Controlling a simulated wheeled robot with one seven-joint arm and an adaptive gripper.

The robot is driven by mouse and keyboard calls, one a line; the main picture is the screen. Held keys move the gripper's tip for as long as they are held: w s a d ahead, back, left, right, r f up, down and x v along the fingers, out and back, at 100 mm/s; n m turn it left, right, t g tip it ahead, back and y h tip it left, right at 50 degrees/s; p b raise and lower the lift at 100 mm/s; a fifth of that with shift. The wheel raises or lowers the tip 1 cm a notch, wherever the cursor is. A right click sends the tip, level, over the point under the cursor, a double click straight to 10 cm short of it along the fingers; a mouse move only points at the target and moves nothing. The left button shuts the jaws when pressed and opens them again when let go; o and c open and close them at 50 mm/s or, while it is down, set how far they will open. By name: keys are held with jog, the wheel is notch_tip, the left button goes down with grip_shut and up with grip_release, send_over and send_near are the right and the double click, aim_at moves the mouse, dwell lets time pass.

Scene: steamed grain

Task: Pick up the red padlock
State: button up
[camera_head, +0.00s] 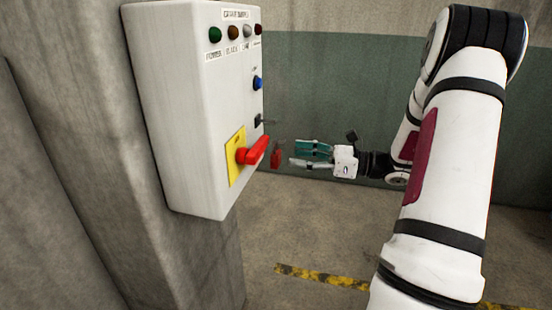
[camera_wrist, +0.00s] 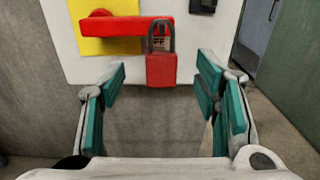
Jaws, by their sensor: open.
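The red padlock (camera_wrist: 161,71) hangs by its dark shackle at the free end of the red switch handle (camera_wrist: 130,27) in the wrist view. In the head view the padlock (camera_head: 276,157) shows small, just right of the handle (camera_head: 253,150). My gripper (camera_head: 293,153) is open, with its teal-padded fingers pointing left toward the padlock. In the wrist view my gripper (camera_wrist: 164,80) has its fingers to either side of the padlock's line, with the padlock beyond the tips or near them; the exact depth is hard to tell. Nothing is between the pads.
The handle sits on a yellow plate (camera_head: 236,157) on a white control box (camera_head: 190,110) with several coloured lights and a blue knob (camera_head: 257,83). The box is fixed to a concrete pillar (camera_head: 100,130). Floor below the gripper is clear, with a yellow-black stripe (camera_head: 320,277).

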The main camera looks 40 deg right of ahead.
aim_at(280, 153)
jog(key=x, duration=0.5)
jog(key=shift+w, duration=0.1)
jog(key=c, duration=1.3)
